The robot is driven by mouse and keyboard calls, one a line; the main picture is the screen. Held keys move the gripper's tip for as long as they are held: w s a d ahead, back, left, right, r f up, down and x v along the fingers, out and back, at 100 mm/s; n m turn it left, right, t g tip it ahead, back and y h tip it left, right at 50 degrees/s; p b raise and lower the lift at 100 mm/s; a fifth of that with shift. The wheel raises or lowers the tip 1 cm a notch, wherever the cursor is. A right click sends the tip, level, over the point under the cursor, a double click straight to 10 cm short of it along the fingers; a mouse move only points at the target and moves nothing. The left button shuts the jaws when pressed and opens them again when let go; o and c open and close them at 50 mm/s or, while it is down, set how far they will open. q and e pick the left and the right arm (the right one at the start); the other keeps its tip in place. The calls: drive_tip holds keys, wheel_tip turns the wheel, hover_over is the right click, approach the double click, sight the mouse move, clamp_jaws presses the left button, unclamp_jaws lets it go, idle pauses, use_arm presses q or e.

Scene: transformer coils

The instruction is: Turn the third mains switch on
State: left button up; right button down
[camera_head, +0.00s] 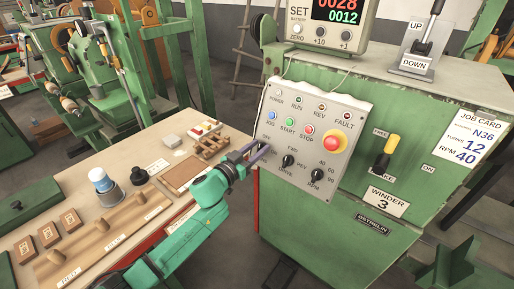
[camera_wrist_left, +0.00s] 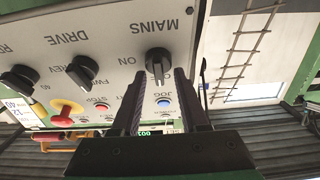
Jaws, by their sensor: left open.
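The black MAINS knob (camera_wrist_left: 158,62) is on the grey control panel (camera_head: 345,112) of the green machine labelled WINDER 3 (camera_head: 388,202). My left gripper (camera_head: 262,149) is at the panel's left edge in the head view and covers most of the knob there. In the wrist view my left gripper (camera_wrist_left: 160,78) is open, with its fingertips on either side of the knob; contact cannot be told.
The DRIVE knob (camera_head: 288,161) and RPM knob (camera_head: 316,175) sit to the right. JOG, START and STOP buttons and a red mushroom button (camera_head: 334,143) are above. A wooden bench (camera_head: 130,222) with blocks and small parts stands at the left.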

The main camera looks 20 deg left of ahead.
drive_tip(key=shift+d, duration=0.15)
use_arm(q)
drive_tip(key=shift+s, duration=0.1)
clamp_jaws()
use_arm(e)
drive_tip(key=shift+d, duration=0.2)
